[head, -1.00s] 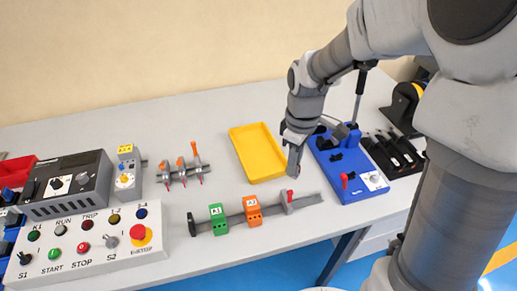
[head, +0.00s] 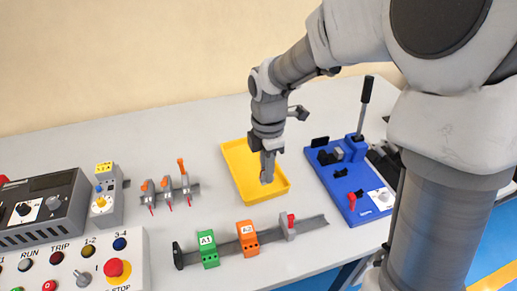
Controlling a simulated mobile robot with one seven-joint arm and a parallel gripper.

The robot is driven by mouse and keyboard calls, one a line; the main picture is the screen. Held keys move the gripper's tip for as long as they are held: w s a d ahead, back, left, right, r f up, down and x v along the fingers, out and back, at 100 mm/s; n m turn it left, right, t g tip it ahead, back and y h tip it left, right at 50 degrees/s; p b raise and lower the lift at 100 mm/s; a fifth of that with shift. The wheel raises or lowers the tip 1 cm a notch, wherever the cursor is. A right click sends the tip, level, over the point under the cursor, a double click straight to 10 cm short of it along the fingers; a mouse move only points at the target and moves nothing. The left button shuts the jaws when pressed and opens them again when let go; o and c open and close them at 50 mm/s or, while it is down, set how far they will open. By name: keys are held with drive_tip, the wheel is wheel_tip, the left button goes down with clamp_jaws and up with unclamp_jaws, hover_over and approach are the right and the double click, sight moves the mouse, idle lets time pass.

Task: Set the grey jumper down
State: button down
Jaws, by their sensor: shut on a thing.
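My gripper (head: 267,178) points down over the right part of the yellow tray (head: 236,160). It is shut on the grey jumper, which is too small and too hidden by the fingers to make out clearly. I cannot tell whether the jumper touches the tray floor. The rest of the tray looks empty.
Right of the tray stands a blue bender (head: 347,182) with an upright lever (head: 364,103). In front lies a rail with a green A1 block (head: 208,249) and an orange A2 block (head: 248,238). Orange-handled tools (head: 168,190) are at left, near a control panel (head: 85,265).

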drive_tip(key=w+f, duration=0.1)
drive_tip(key=w, duration=0.1)
drive_tip(key=w+a+f, duration=0.1)
drive_tip(key=w+f, duration=0.1)
drive_tip(key=w, duration=0.1)
drive_tip(key=shift+w+a+f+b, duration=0.2)
drive_tip(key=shift+w+f+b, duration=0.05)
drive_tip(key=shift+w+b, duration=0.15)
drive_tip(key=shift+f+b, duration=0.55)
drive_tip(key=shift+f, duration=1.45)
drive_tip(key=shift+f, duration=0.2)
drive_tip(key=c, duration=0.8)
unclamp_jaws()
drive_tip(key=shift+r, duration=0.15)
